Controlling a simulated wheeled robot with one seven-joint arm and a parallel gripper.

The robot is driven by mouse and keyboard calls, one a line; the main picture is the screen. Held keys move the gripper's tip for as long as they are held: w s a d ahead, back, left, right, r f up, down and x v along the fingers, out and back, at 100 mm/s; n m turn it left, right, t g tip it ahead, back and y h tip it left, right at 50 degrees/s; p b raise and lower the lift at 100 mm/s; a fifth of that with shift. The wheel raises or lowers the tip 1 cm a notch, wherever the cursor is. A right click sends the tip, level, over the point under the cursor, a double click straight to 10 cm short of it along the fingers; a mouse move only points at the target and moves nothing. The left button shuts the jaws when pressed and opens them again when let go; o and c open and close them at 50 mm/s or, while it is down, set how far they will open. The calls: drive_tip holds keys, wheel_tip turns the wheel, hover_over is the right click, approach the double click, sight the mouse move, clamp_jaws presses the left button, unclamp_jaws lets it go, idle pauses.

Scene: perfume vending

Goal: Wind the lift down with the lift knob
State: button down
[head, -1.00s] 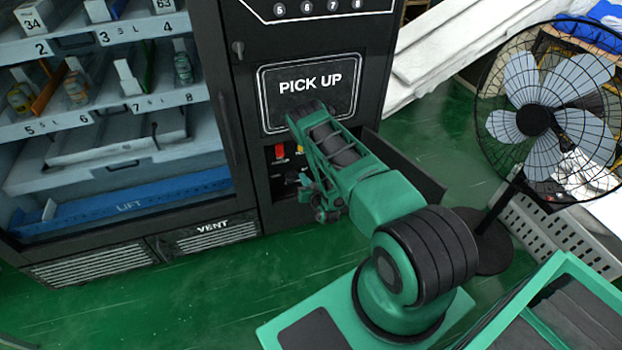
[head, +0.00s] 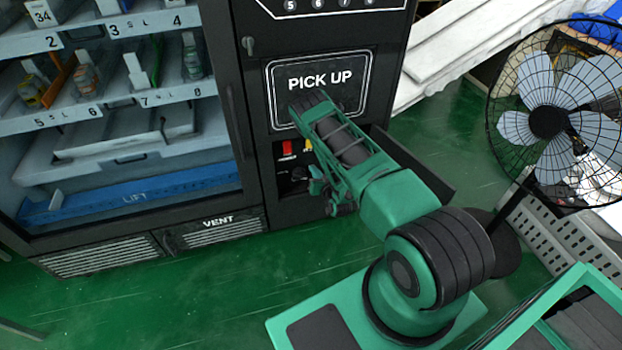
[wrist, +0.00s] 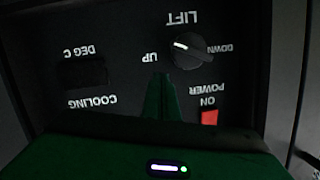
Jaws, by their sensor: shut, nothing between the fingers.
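The lift knob (wrist: 189,50) is a round dark dial in the wrist view, which shows the panel upside down. Its white mark lies on the left side in the picture, the side of the UP label; DOWN is printed on its right. My gripper (wrist: 158,82) is shut and empty, its green fingertips below and left of the knob and apart from it in the picture. In the head view my gripper (head: 319,186) is at the control panel, partly hiding it. The blue lift (head: 133,197) lies low inside the cabinet, under a pale tray.
A red power switch (wrist: 209,117) sits beside the knob on the panel. A dark open flap (head: 425,170) sticks out right of my arm. A caged fan (head: 548,122) stands at the right. Green floor is free in front of the vents.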

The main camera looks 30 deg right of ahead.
sight(301, 177)
drive_tip(key=d+v, duration=0.1)
drive_tip(key=v, duration=0.8)
drive_tip(key=shift+a, duration=0.25)
drive_tip(key=c, duration=2.2)
unclamp_jaws()
drive_tip(key=shift+s+f, duration=0.15)
drive_tip(key=shift+s, duration=0.1)
drive_tip(key=o, duration=0.5)
drive_tip(key=shift+s+a+f, duration=0.1)
drive_tip(key=shift+a+f, duration=0.15)
drive_tip(key=shift+f, duration=0.05)
drive_tip(key=o, duration=1)
drive_tip(key=shift+m+t, duration=0.5)
drive_tip(key=a+f, duration=0.1)
drive_tip(key=f, duration=0.1)
drive_tip(key=a+f, duration=0.1)
drive_tip(key=shift+w+a+f, duration=0.1)
drive_tip(key=shift+w+a, duration=0.2)
drive_tip(key=shift+m+t+h, duration=0.7)
drive_tip(key=shift+m+h, duration=0.1)
drive_tip(key=shift+m, duration=0.1)
drive_tip(key=w, duration=0.4)
drive_tip(key=w+f, duration=0.1)
drive_tip(key=w, duration=0.3)
drive_tip(key=w+a+f, duration=0.1)
drive_tip(key=w, duration=0.3)
drive_tip(key=shift+w, duration=0.35)
drive_tip(key=c, duration=1)
